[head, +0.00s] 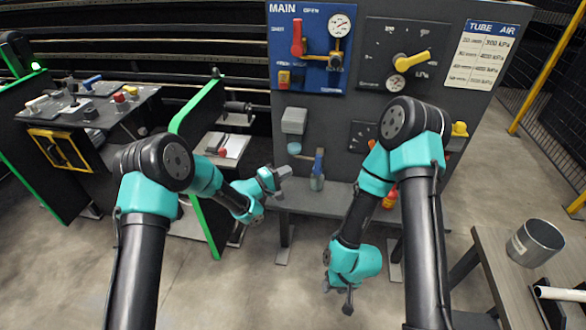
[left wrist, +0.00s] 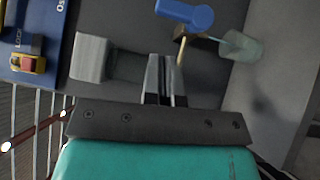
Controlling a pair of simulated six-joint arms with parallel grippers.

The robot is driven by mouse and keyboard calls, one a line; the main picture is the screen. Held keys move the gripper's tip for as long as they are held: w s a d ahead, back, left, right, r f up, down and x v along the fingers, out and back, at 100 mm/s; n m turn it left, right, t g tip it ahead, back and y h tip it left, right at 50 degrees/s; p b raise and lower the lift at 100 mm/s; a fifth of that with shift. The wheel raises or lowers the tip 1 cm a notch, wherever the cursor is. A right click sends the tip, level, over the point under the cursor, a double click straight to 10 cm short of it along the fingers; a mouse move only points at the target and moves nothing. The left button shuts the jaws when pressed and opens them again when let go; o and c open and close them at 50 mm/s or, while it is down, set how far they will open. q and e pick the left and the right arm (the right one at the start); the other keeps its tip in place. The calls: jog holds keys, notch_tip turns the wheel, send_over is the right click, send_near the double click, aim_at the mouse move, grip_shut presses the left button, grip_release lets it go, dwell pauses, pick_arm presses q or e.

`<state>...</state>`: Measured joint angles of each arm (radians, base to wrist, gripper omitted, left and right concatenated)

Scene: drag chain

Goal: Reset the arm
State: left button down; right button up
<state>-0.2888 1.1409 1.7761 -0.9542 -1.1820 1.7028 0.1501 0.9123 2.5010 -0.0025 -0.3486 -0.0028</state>
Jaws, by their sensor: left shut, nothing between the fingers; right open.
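My left gripper (head: 281,172) is in front of the grey panel (head: 335,112), left of the blue-handled tap. Its fingers also show at the middle of the left wrist view (left wrist: 166,80), shut with nothing between them. My right gripper (head: 339,296) hangs low in front of the panel's shelf, pointing down toward the floor. It is empty and open; its fingers are small in the head view. Both arms are clear of the panel as far as I can see.
The panel carries a blue MAIN board (head: 311,48) with a red lever, a yellow-handled dial (head: 408,62), and a blue-handled tap (head: 318,165) over a clear cup (left wrist: 241,46). A workbench (head: 92,108) stands left. A metal cup (head: 535,242) stands on the right table. Open floor lies between.

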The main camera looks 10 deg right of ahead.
pick_arm(q)
jog(key=shift+a, duration=0.2)
dwell(0.4)
jog(key=s+a+f+y, duration=0.5)
jog(key=a+f, duration=0.3)
jog(key=a, duration=0.4)
jog(key=s+a+f+y, duration=0.45)
jog(key=a+f, duration=0.35)
jog(key=a, duration=0.3)
jog(key=s+a+f+m+g+y, duration=0.1)
jog(key=s+a+f+g+y, duration=0.1)
jog(key=s+a, duration=0.5)
jog(key=s+a+f+m+g+y, duration=0.2)
jog(key=s+a+g, duration=0.2)
jog(key=s, duration=1.3)
jog(key=a, duration=0.2)
jog(key=shift+s+a+f, duration=0.15)
jog(key=shift+a+f, duration=0.05)
jog(key=shift+a, duration=0.15)
